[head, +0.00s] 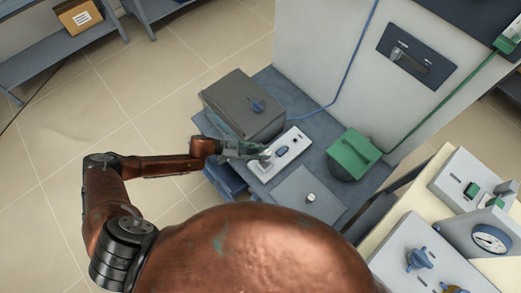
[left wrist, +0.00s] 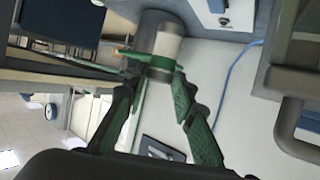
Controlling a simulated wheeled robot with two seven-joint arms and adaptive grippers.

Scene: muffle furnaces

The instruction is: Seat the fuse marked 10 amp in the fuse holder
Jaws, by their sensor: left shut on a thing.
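My left gripper (head: 264,153) is shut on a pale cylinder with a dark end, apparently a fuse (left wrist: 168,46). In the left wrist view the green-padded fingers of the left gripper (left wrist: 158,68) close on its sides. No 10 amp marking is readable on it. In the head view the gripper is over the near left part of a white block with a blue part (head: 281,148), which may be the fuse holder. I cannot tell whether the fuse touches the block. My right gripper is not in view.
A dark grey box with a blue knob (head: 240,104) stands close behind the gripper. A blue cable (head: 334,99) runs behind.

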